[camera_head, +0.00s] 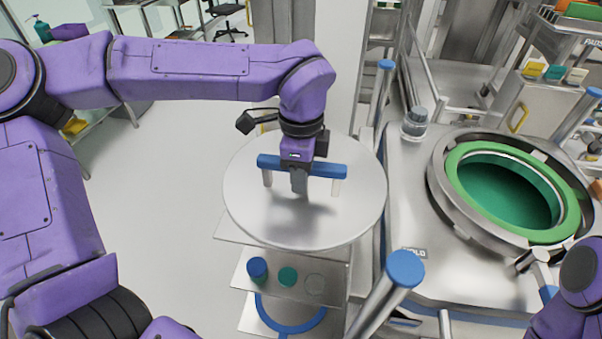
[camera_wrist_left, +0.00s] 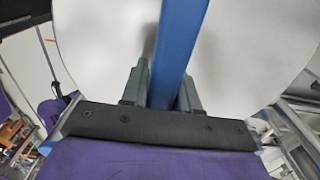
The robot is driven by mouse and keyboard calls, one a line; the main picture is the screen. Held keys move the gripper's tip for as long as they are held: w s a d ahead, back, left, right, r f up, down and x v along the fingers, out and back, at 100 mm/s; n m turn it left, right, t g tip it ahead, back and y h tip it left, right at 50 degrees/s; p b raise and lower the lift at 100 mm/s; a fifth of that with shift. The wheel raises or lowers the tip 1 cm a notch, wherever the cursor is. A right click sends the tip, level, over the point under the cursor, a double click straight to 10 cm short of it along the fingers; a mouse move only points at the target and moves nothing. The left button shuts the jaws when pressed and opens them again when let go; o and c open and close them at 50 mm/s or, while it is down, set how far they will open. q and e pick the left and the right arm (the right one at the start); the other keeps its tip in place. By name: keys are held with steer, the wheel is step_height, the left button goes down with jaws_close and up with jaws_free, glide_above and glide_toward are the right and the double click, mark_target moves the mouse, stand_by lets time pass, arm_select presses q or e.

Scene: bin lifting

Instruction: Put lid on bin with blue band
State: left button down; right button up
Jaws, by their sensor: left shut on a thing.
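A round, flat metal lid (camera_head: 250,205) with a blue bar handle (camera_head: 325,170) is in the middle of the head view. My left gripper (camera_head: 299,185) is shut on the handle, near its middle. In the left wrist view, the gripper's fingers (camera_wrist_left: 162,85) stand on both sides of the blue handle (camera_wrist_left: 180,35), over the pale lid (camera_wrist_left: 240,50). An open round bin mouth (camera_head: 515,240) with a green ring and dark green inside is at the right, apart from the lid. I cannot make out a blue band on it. My right gripper is not visible; only a purple arm part shows lower right.
A metal rack (camera_head: 255,282) with a blue and a green cap and a blue arc is below the lid. Posts with blue tops (camera_head: 404,268) stand between lid and bin. A grey-capped jar (camera_head: 414,122) stands beside the bin mouth. The floor (camera_head: 165,215) at left is clear.

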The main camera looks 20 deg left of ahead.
arm_select(q)
steer(key=shift+r+p, duration=1.4)
steer(key=shift+r, duration=1.15)
